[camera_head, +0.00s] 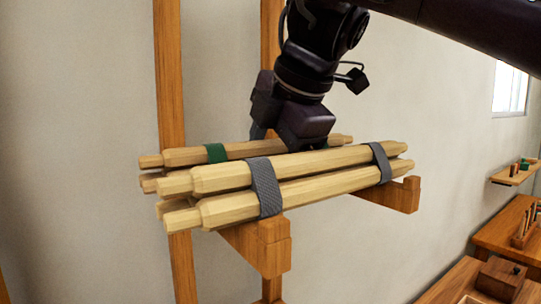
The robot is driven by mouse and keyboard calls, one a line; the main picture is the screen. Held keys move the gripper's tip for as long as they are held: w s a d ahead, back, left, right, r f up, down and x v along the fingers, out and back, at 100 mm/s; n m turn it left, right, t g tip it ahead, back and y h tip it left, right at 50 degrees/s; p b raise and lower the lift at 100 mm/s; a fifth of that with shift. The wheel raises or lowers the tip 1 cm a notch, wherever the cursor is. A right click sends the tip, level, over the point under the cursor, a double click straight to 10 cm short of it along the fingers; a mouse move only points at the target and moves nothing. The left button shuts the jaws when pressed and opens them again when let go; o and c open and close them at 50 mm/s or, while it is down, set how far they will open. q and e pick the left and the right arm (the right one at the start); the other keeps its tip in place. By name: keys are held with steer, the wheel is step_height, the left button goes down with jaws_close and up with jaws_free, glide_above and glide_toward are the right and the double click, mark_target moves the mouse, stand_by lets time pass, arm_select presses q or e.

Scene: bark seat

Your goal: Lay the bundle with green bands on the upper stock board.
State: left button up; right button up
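The bundle with green bands (182,156) is made of pale turned rods. It lies behind a second bundle with grey bands (229,206), which hides much of it. Two wooden bracket arms (272,244) of an upright rack are below the bundles. My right gripper (284,139) comes in from the upper right and points down at the green-banded bundle, with its fingers on either side of a rod near the middle. Their tips are hidden, so whether they press on it cannot be told. My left gripper is not in view. No board can be clearly identified as the upper stock board.
The grey-banded bundle sits close in front of my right gripper. The rack's wooden posts (169,80) stand behind, near the plain wall. At the right are a small wall shelf (508,178) with small items and a wooden bench (497,232) with a box.

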steer(key=c, duration=0.9)
steer(key=shift+r+p, duration=0.35)
steer(key=shift+r, duration=0.2)
steer(key=shift+r+p, duration=0.4)
steer(key=shift+r, duration=2.65)
